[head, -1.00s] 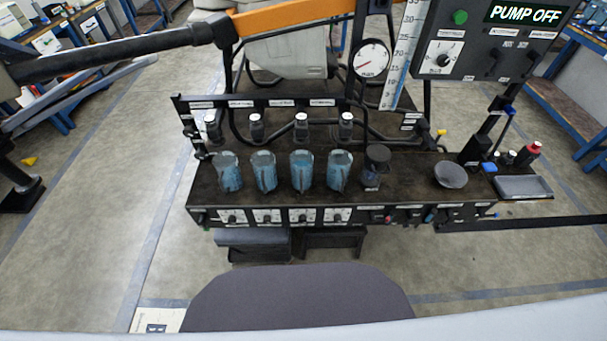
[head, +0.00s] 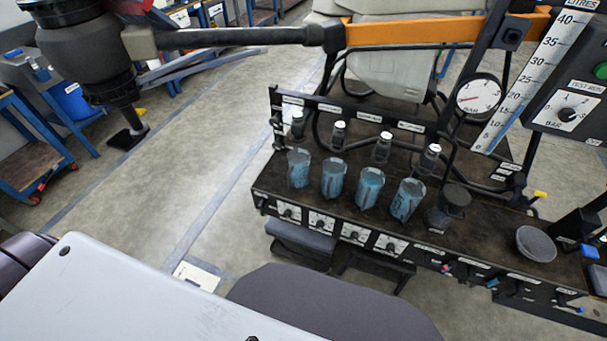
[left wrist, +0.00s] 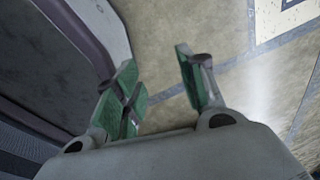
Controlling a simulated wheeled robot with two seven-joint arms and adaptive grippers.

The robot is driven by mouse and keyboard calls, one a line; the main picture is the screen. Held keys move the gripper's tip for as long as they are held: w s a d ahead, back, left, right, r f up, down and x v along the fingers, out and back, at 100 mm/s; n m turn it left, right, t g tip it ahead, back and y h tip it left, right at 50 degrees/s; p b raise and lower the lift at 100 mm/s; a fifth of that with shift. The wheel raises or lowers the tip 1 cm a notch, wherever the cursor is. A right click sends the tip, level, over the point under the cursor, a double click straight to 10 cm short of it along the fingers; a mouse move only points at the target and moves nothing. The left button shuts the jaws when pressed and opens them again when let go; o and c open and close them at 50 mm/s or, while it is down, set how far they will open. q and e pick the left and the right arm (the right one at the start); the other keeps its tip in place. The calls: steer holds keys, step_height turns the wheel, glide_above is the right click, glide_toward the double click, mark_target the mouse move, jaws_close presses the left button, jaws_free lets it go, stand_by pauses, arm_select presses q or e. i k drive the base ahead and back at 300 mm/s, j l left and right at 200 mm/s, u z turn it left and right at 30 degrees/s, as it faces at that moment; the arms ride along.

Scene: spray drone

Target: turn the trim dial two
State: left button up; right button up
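A row of trim dials with white faces and dark knobs runs along the front edge of the dark bench (head: 270,178) in the head view. The second from the left, seemingly trim dial two (head: 321,222), sits below the clear cups; its label is too small to read. My left gripper (left wrist: 160,84) shows in the left wrist view with its green-padded fingers apart and nothing between them. Only floor and grey surfaces show around it there, no dial. Neither gripper shows in the head view.
Several cups of blue liquid (head: 334,178) stand on the bench behind the dials. A gauge (head: 479,97) and a litre scale (head: 535,65) rise at the right. Grey step-like blocks (head: 300,240) sit below the bench front.

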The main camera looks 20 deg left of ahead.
mark_target(354, 236)
steer(key=k+l+z, duration=0.15)
steer(key=k+l, duration=0.25)
steer(key=k+l+z, duration=0.2)
steer(key=k+l, duration=0.15)
steer(key=l, duration=0.15)
steer(key=k+l+z, duration=0.15)
steer(key=k+l, duration=0.15)
steer(key=l, duration=0.2)
